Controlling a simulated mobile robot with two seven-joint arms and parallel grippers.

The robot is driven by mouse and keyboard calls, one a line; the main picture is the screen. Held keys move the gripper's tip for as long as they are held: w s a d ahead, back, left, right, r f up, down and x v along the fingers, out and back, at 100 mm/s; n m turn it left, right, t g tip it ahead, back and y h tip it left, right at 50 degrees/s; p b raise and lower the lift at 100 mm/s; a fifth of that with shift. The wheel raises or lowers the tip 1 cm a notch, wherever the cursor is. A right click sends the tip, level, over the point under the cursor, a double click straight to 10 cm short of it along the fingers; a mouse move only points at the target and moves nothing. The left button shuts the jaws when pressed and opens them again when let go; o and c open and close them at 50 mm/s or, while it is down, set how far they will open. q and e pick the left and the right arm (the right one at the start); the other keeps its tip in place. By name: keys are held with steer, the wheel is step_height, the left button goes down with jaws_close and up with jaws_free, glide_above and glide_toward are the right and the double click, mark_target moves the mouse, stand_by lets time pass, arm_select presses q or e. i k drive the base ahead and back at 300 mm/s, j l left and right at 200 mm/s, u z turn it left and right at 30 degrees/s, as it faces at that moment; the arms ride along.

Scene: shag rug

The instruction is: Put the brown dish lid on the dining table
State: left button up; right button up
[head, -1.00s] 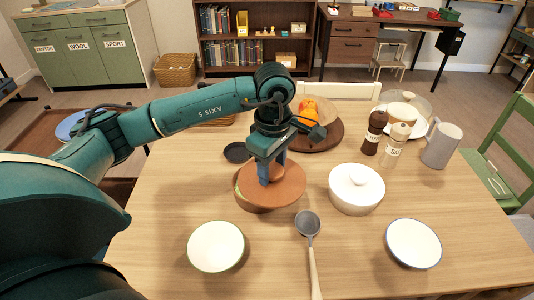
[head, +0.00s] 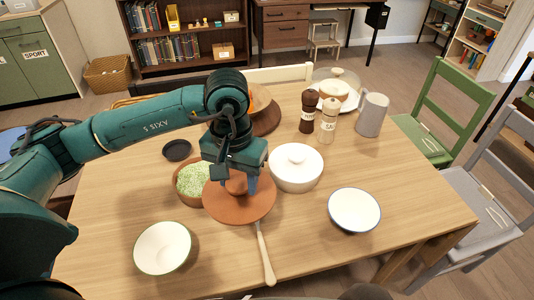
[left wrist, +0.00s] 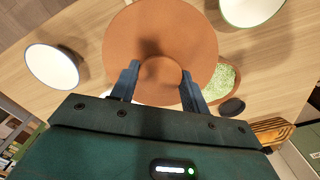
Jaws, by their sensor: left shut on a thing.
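The brown dish lid (head: 240,208) is a flat round disc with a knob. My left gripper (head: 238,187) is shut on that knob and holds the lid above the dining table (head: 400,190); the exact gap is unclear. In the left wrist view the lid (left wrist: 165,25) lies beyond the fingers (left wrist: 160,82), which sit on both sides of the knob. The brown dish (head: 180,192) with green contents is uncovered except where the lid overlaps its right side in the head view. My right gripper does not show.
A ladle (head: 265,258) lies partly hidden under the lid. Bare wood shows at the table's front.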

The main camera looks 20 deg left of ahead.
mark_target(373, 158)
steer(key=i+l+z, duration=0.2)
steer(key=l, duration=0.2)
steer(key=i+l+z, duration=0.2)
steer(key=l, duration=0.25)
steer(key=i+l+z, duration=0.1)
steer(key=i+l, duration=0.15)
steer(key=i, duration=0.25)
